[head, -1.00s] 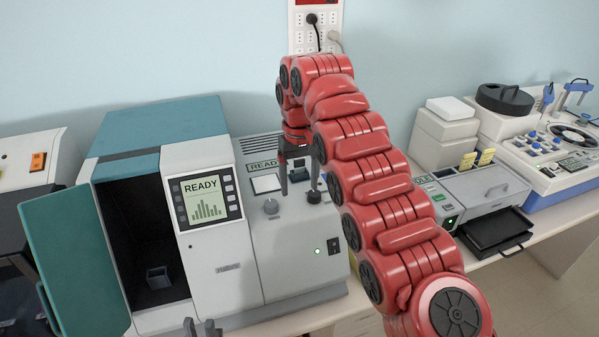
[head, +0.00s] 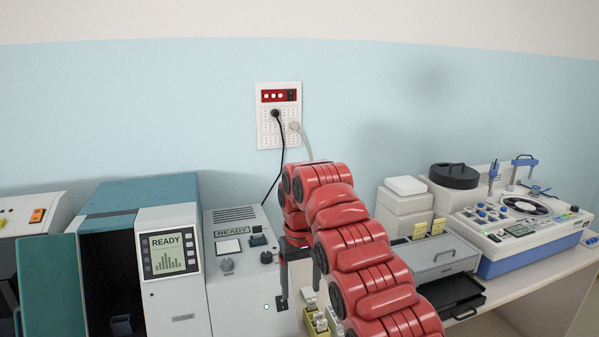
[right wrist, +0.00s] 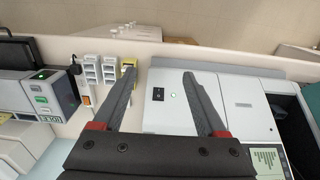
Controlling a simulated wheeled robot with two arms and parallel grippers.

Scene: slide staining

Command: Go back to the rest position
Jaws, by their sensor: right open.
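My red right arm reaches in from the lower right of the head view. Its right gripper (head: 299,289) points down at the right edge of the grey-and-teal machine (head: 236,290). In the right wrist view, the right gripper (right wrist: 159,73) has its two fingers wide apart with nothing between them. The machine's pale surface with a black switch (right wrist: 158,94) lies beyond the fingers there. My left gripper is not in the head view now.
The machine's screen (head: 167,252) reads READY, and its teal door (head: 50,285) stands open at left. Small racks (head: 318,322) stand right of the machine, partly hidden by my arm. A grey device with a black tray (head: 455,295) and a white-and-blue instrument (head: 530,255) stand farther right.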

